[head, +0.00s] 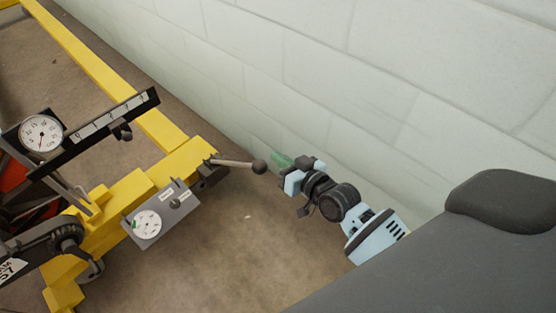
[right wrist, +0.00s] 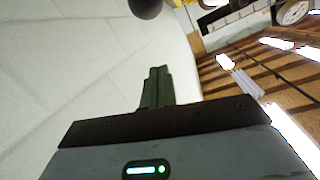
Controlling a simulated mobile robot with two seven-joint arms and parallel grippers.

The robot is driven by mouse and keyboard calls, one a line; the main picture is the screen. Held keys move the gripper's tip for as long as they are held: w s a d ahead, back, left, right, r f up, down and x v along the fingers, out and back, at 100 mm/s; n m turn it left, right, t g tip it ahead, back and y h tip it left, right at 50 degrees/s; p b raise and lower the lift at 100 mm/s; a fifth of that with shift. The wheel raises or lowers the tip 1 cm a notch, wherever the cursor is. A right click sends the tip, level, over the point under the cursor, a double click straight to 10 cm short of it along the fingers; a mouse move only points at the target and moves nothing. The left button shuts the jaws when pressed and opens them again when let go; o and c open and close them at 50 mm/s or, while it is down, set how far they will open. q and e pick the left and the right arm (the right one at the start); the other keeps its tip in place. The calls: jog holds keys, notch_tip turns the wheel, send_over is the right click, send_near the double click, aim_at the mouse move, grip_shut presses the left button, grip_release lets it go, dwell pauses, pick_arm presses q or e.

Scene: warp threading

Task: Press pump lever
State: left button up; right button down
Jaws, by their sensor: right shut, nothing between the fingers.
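The pump lever (head: 233,163) is a thin grey rod ending in a dark ball knob (head: 260,167). It sticks out to the right from the end of the yellow beam in the head view. My right gripper (head: 281,160), with green fingers, is just right of the knob and appears apart from it. In the right wrist view its fingers (right wrist: 157,87) are shut together and empty, and the dark knob (right wrist: 146,7) shows at the top edge, beyond the fingertips. My left gripper is not in view.
The yellow machine frame (head: 117,200) carries a grey panel (head: 178,213) with a round dial. A white gauge (head: 41,133) and a black scale bar (head: 95,130) are at the left. A pale block wall (head: 330,90) runs close behind my right gripper. Brown floor (head: 240,235) is clear below.

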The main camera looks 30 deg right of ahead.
jog(key=b, duration=0.2)
send_over(264, 163)
jog(key=w, duration=0.3)
jog(key=shift+s+d+f, duration=0.1)
jog(key=shift+s+f, duration=0.05)
jog(key=shift+f, duration=0.3)
jog(key=shift+s+d+f, duration=0.1)
jog(key=shift+f, duration=0.3)
jog(key=s+f, duration=0.2)
jog(key=shift+a+f+b, duration=0.15)
jog(key=shift+f+b, duration=0.15)
jog(key=shift+b, duration=0.05)
jog(key=shift+s+f, duration=0.2)
jog(key=shift+f, duration=0.1)
jog(key=shift+f, duration=0.1)
